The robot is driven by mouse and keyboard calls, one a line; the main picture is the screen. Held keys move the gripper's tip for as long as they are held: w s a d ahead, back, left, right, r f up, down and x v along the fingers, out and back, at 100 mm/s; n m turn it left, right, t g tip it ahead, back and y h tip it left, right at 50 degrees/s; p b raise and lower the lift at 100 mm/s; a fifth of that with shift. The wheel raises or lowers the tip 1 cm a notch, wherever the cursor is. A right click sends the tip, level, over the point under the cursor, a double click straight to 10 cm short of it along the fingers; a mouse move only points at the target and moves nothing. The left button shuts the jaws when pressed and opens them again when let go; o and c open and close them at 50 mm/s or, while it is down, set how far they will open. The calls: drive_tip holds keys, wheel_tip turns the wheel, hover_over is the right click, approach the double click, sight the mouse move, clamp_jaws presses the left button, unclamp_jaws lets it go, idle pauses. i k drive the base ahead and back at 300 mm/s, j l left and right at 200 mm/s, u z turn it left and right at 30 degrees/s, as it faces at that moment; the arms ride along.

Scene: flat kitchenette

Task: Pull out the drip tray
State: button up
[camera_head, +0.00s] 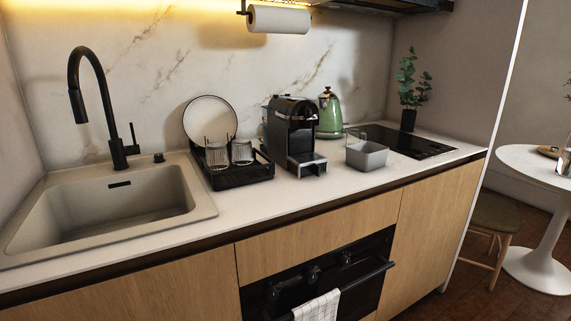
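A black coffee machine (293,130) with silver edges stands upright on the white counter, in the middle of the view. Its drip tray (307,163) is the low, silver-edged part at the front of the machine's base, above the counter's front half. The tray looks seated in the machine; how far in it sits is too small to tell. My gripper is not in view, and no part of my arm shows.
A black dish rack (238,174) with glasses and a plate stands close left of the machine. A grey container (366,155) stands close right. A green kettle (330,115) is behind. The counter (300,194) before the machine is clear. An oven handle (350,287) with a towel (317,307) sticks out below.

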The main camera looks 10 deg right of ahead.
sight(308, 163)
drive_tip(key=i+l+u, duration=0.25)
drive_tip(key=i, duration=0.25)
drive_tip(key=i+l+u, duration=0.3)
drive_tip(key=i, duration=0.15)
drive_tip(key=j, duration=0.1)
